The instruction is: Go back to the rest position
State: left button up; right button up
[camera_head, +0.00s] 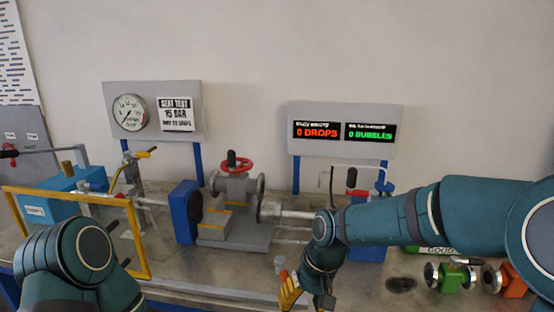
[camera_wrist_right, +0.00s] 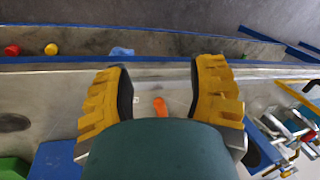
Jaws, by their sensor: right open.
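My right arm reaches in from the right, and its gripper (camera_head: 306,298) points down at the front of the bench (camera_head: 205,285). In the right wrist view the yellow fingers of this gripper (camera_wrist_right: 162,95) stand wide apart with nothing held between them. A small orange-red piece (camera_wrist_right: 160,107) shows in the gap, beyond the fingers; I cannot tell its distance. My left arm shows at the lower left of the head view, but its gripper is out of view.
A grey flanged valve with a red handwheel (camera_head: 236,163) sits between blue clamp blocks. A yellow frame (camera_head: 138,240) stands near my left arm. Green (camera_head: 452,279) and orange (camera_head: 511,281) flanged vessels stand at right. Gauge (camera_head: 129,112) and display (camera_head: 345,131) panels stand behind.

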notch_tip(320, 180, down, 13)
jog(key=d+m, duration=0.1)
jog(key=d, duration=0.1)
jog(key=s+d+f+m+t, duration=0.2)
jog(key=s+f, duration=1)
jog(key=f, duration=0.1)
jog(key=shift+s+d+f+m+y, duration=0.15)
jog(key=shift+d+f+m+y, duration=0.1)
jog(key=shift+f+m+y, duration=0.1)
dwell(1.0)
